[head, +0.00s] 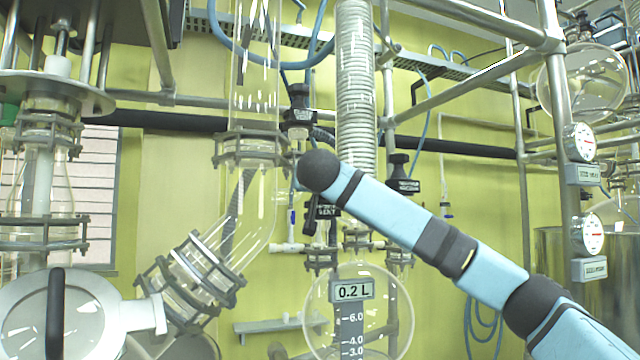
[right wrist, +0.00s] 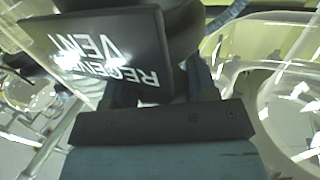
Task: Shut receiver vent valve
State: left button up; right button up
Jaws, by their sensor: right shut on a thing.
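The receiver vent valve shows in the right wrist view as a dark round body (right wrist: 182,20) beside a black label plate (right wrist: 98,52) reading RECEIVER VENT upside down. My right gripper (right wrist: 158,82) has its fingers on either side of the valve's dark part and is shut on it. In the head view, my right arm reaches in from the right and covers most of the valve; part of its label (head: 328,211) shows beside the dark gripper (head: 311,212). The handle's exact angle is hidden. My left gripper is not in view.
The glass receiver (head: 395,310) with a 0.2 L readout hangs below the valve. Another black valve (head: 402,172) is to the right, and one (head: 299,105) is above. A glass elbow (head: 245,215) stands close on the left. Metal rails (head: 450,85) cross behind my arm.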

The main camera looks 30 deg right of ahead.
jog(key=o, duration=0.6)
jog(key=shift+o, duration=0.2)
jog(key=v, duration=1.3)
jog(key=shift+s+a, duration=0.2)
jog(key=shift+s, duration=0.15)
